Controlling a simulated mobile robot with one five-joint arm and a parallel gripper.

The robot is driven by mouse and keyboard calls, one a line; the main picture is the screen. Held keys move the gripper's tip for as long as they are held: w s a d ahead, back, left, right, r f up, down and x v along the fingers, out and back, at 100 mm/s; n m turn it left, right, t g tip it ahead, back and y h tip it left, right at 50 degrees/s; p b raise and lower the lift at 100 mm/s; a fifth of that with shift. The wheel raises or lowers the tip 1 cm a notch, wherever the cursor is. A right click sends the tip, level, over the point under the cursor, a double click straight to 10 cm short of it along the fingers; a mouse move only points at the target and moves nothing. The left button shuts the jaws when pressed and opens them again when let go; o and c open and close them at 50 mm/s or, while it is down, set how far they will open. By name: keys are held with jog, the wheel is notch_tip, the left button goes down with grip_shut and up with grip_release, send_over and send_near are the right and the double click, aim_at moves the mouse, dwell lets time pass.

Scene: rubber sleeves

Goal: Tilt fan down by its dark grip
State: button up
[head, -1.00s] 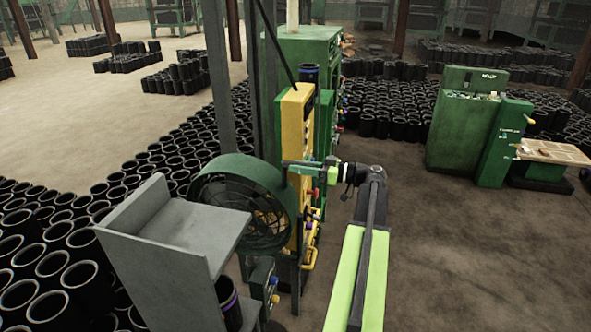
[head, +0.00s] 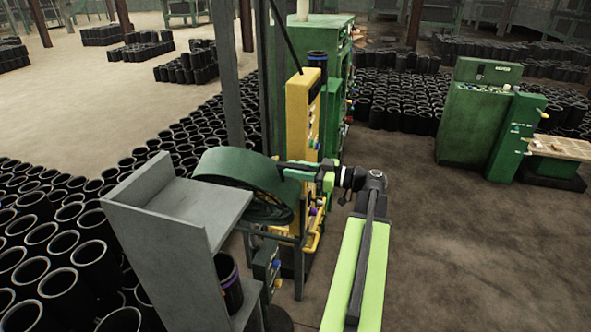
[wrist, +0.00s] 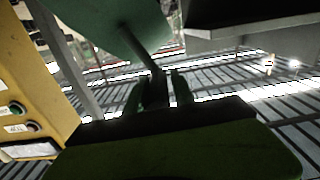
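The green fan (head: 240,176) is a drum beside the yellow panel, left of my arm. My gripper (head: 292,168) reaches the fan's right side from the right. In the wrist view the fingers of my gripper (wrist: 157,92) stand on both sides of the grip and appear shut on it; the contact is dark.
The yellow panel (head: 300,115) with knobs stands right behind the fan. A grey shelf (head: 190,200) stands close at the fan's left front. Green cabinets (head: 475,122) stand at the right. Many black sleeves cover the floor at left (head: 60,235). Bare floor (head: 470,260) lies to the right.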

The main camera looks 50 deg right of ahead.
jog(key=o, duration=0.4)
jog(key=shift+a, duration=0.2)
jog(key=shift+c, duration=0.2)
jog(key=shift+d, duration=0.15)
jog(key=v, duration=1.7)
jog(key=shift+s+d, duration=0.2)
jog(key=shift+a, duration=0.1)
